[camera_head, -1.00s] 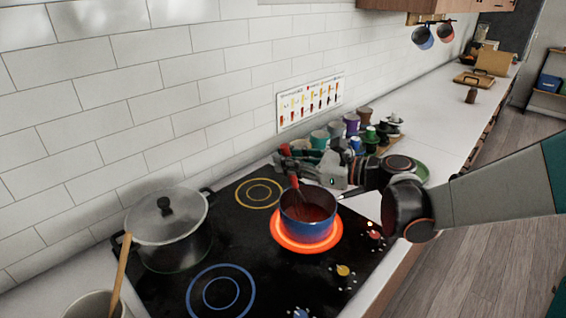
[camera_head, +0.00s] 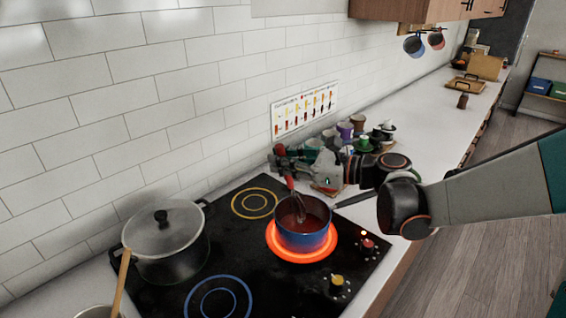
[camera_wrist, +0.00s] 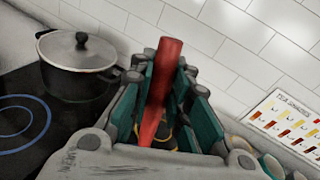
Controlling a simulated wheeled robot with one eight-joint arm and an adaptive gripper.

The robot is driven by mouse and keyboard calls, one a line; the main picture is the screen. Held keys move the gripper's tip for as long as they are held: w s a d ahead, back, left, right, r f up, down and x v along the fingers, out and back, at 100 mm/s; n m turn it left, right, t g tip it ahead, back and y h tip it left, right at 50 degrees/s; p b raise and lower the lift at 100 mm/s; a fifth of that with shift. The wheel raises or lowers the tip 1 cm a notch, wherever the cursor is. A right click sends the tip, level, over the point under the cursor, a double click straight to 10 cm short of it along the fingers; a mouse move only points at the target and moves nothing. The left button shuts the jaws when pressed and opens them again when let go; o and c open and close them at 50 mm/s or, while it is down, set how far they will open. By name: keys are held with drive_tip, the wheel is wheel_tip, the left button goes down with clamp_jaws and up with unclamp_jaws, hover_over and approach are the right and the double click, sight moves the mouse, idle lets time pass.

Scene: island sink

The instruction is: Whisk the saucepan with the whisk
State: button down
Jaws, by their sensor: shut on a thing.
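The blue saucepan (camera_head: 304,240) holds red contents and sits on a glowing red burner. Its dark handle (camera_head: 353,199) points right. The whisk (camera_head: 298,207) has a red handle and a wire head; the head is inside the saucepan, and its lower end is hidden by the contents and rim. My gripper (camera_head: 291,166) is above and behind the saucepan, shut on the whisk's red handle. In the wrist view, the red handle (camera_wrist: 164,80) stands between the teal-padded fingers, a little tilted. The saucepan is not visible in that view.
A lidded pot (camera_head: 165,245) stands on the cooktop (camera_head: 225,262) at left and shows in the wrist view (camera_wrist: 77,66). Cups and small jars (camera_head: 362,143) stand behind my gripper. A tiled wall with a chart (camera_head: 304,108) is close behind. A wooden spoon (camera_head: 123,282) rises at front left.

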drive_tip(key=shift+r+p, duration=2)
drive_tip(key=shift+r, duration=0.95)
drive_tip(key=shift+r+p, duration=1.85)
drive_tip(key=shift+r, duration=0.7)
